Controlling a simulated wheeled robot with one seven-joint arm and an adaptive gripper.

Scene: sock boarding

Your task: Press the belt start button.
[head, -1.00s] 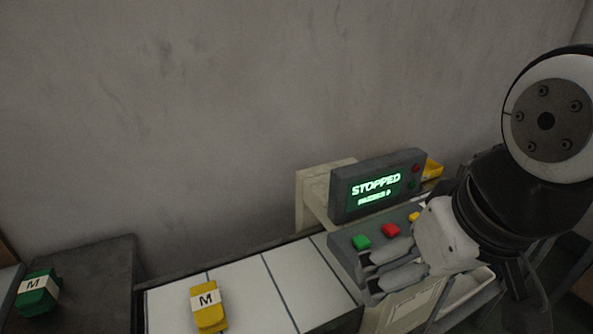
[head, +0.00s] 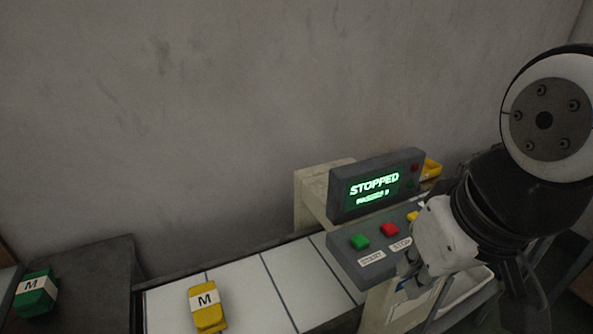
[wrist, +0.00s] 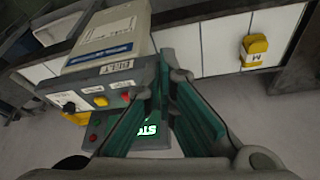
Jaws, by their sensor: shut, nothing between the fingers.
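The green button (head: 359,241) stands on the sloped grey control panel (head: 345,256) in the head view, above the START label (head: 371,258). In the wrist view my gripper (wrist: 167,66) is shut and empty. The green button is not visible there; the red button (wrist: 126,97) shows just left of the fingers. The display (head: 375,187) reads STOPPED.
A yellow block marked M (head: 207,305) lies on the white belt (head: 245,285). A green block marked M (head: 36,292) lies on a dark surface at far left. A yellow button (head: 412,217) sits right of the red one. The wall stands close behind.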

